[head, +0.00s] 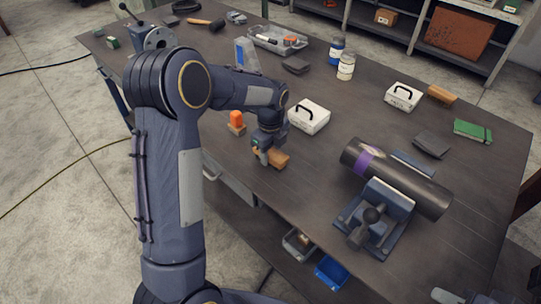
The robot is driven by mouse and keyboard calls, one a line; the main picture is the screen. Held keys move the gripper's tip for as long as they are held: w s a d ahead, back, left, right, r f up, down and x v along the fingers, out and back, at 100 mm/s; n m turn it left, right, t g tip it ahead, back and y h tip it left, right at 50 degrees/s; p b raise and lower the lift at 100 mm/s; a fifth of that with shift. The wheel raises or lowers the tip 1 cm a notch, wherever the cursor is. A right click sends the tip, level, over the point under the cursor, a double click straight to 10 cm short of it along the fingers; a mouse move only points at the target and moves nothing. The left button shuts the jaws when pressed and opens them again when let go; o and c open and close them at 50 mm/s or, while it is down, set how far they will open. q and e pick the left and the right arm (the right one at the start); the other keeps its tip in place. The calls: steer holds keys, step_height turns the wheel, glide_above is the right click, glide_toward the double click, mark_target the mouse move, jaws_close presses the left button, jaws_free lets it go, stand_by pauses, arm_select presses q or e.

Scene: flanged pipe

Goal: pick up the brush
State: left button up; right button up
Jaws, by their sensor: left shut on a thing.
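The brush is a small block with a wooden-coloured body (276,159) at the front edge of the dark workbench, left of centre in the head view. My left gripper (262,157) reaches down over its left end and is shut on it. The fingers and the wrist above hide part of the brush. I cannot tell whether it touches the bench top. My right gripper does not show.
A white case with a black handle (309,117) stands just behind the brush. An orange-topped item (236,121) is to the left. A dark pipe with a purple band (398,178) lies on a blue vise (375,217) at the right. Bench room (310,170) between is clear.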

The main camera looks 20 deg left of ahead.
arm_select(q)
steer(key=shift+r, duration=0.1)
steer(key=shift+r, duration=0.5)
steer(key=s+d+r+b, duration=0.2)
steer(key=s+d+r, duration=0.4)
steer(key=s+r, duration=0.5)
steer(key=shift+s+r, duration=0.4)
steer(key=shift+s, duration=0.4)
steer(key=shift+d, duration=0.1)
